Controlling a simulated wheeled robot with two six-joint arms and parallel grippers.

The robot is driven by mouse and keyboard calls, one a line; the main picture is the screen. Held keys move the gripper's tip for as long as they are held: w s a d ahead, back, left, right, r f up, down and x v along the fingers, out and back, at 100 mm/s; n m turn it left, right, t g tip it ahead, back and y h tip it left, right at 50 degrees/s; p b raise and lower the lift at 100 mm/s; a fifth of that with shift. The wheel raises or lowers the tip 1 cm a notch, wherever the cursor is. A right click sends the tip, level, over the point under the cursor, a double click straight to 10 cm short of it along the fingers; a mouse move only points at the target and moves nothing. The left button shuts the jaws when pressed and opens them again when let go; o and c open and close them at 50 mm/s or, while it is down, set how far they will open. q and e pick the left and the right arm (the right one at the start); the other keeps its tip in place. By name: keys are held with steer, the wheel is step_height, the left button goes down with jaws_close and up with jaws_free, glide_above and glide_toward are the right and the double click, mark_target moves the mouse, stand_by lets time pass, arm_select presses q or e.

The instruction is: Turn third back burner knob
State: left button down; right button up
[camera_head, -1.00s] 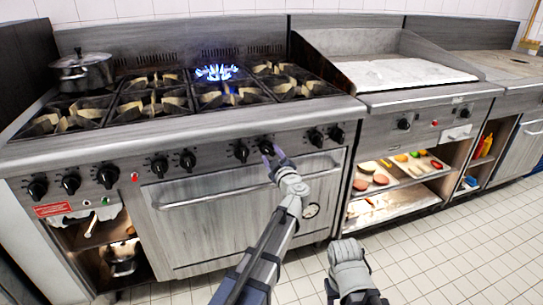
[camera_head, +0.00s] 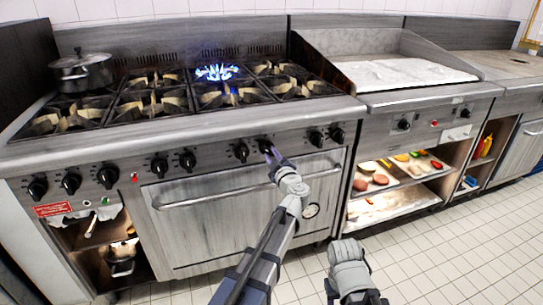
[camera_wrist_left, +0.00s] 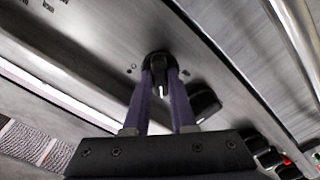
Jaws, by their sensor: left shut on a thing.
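The stove (camera_head: 100,152) has a row of black knobs along its front panel. My left gripper (camera_head: 271,152) is at the knob (camera_head: 265,145) right of centre. In the left wrist view the gripper's two purple fingers (camera_wrist_left: 166,88) are shut on that black knob (camera_wrist_left: 158,62), one on each side. Another knob (camera_wrist_left: 204,101) sits beside it. The third back burner (camera_head: 216,73) shows a blue flame. My right gripper is not clearly visible; only part of my right arm shows at the bottom of the head view.
A pot (camera_head: 82,72) stands on the back left burner. The oven handle (camera_head: 245,182) runs below the knobs, close under my left arm. A griddle (camera_head: 405,74) and a shelf of food trays (camera_head: 400,172) are to the right.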

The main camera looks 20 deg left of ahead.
arm_select(q)
steer(key=shift+n, duration=0.3)
steer(key=n, duration=0.9)
steer(key=shift+n, duration=0.4)
steer(key=shift+r+n, duration=0.1)
steer(key=shift+n, duration=1.8)
steer(key=c, duration=0.7)
jaws_free()
steer(key=shift+c, duration=0.2)
